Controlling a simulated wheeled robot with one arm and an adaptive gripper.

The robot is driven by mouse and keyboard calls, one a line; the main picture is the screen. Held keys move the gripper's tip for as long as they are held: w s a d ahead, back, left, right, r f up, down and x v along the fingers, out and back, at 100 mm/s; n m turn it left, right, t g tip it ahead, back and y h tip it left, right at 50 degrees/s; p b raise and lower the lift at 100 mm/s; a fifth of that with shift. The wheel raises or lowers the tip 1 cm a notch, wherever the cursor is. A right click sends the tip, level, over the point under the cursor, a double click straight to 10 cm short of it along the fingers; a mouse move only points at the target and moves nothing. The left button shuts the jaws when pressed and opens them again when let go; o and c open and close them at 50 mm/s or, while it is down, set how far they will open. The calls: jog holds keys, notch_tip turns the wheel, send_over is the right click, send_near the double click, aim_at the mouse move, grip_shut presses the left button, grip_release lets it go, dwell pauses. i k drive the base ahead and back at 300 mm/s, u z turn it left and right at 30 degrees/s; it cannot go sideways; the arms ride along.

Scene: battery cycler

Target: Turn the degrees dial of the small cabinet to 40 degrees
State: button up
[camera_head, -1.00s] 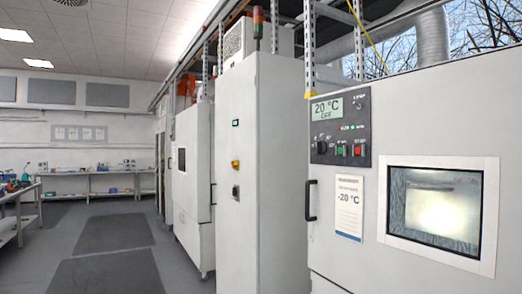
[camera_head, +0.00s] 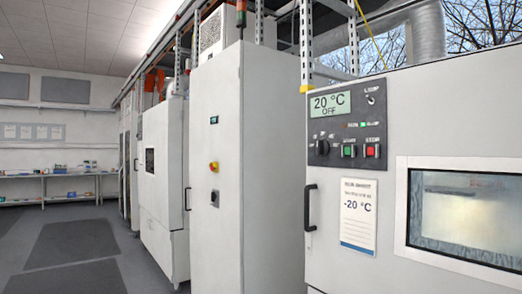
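The small cabinet (camera_head: 380,100) is a white chamber at the right with a lit window (camera_head: 463,215) and a black door handle (camera_head: 310,207). Its dark control panel (camera_head: 346,160) has a display (camera_head: 329,104) reading 20 °C and OFF. A black dial (camera_head: 323,147) sits at the panel's lower left, with small marks around it too fine to read. Right of it are a green START button (camera_head: 348,151) and a red STOP button (camera_head: 372,151). A LAMP switch (camera_head: 371,98) is at the upper right. My gripper is not in view.
A sign (camera_head: 357,215) on the cabinet reads -20 °C. A tall white cabinet (camera_head: 240,180) with a red-and-yellow switch (camera_head: 213,167) stands to its left. Floor at the left is open, with dark mats (camera_head: 73,242). Shelves (camera_head: 60,187) line the far wall.

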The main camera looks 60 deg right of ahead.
aim_at(322, 147)
jog(key=z, duration=0.5)
jog(key=i, duration=1.35)
jog(key=z, duration=0.85)
